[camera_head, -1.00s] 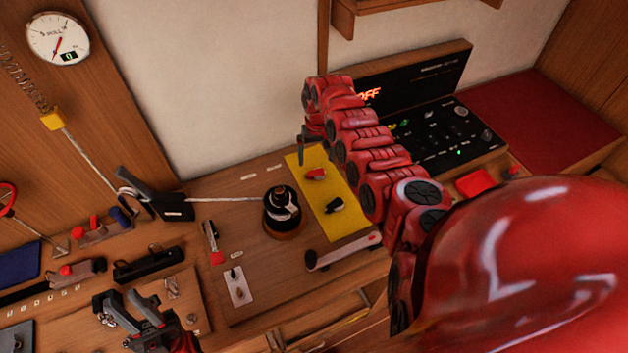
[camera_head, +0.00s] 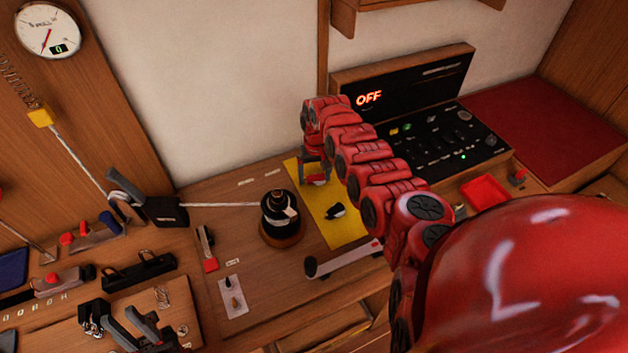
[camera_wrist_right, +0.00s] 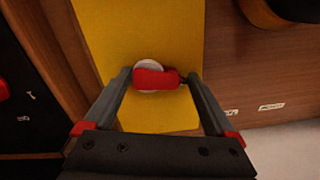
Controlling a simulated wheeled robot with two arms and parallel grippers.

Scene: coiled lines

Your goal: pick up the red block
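The red block (camera_wrist_right: 152,79) lies on a yellow mat (camera_wrist_right: 160,30), with a pale round disc partly under it. In the right wrist view it is between the two fingers of my right gripper (camera_wrist_right: 158,82), with a gap on the left and a small one on the right. The right gripper is open and also shows over the mat in the head view (camera_head: 314,174), where it mostly hides the block. My left gripper (camera_head: 136,330) is at the lower left of the head view, its two fingers apart, with nothing seen between them.
A black winch-like drum (camera_head: 281,218) with a taut line stands left of the mat. A small black piece (camera_head: 336,211) lies on the mat. A grey bar (camera_head: 343,260) lies in front. A black control panel (camera_head: 430,140) and red tray (camera_head: 485,192) are right.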

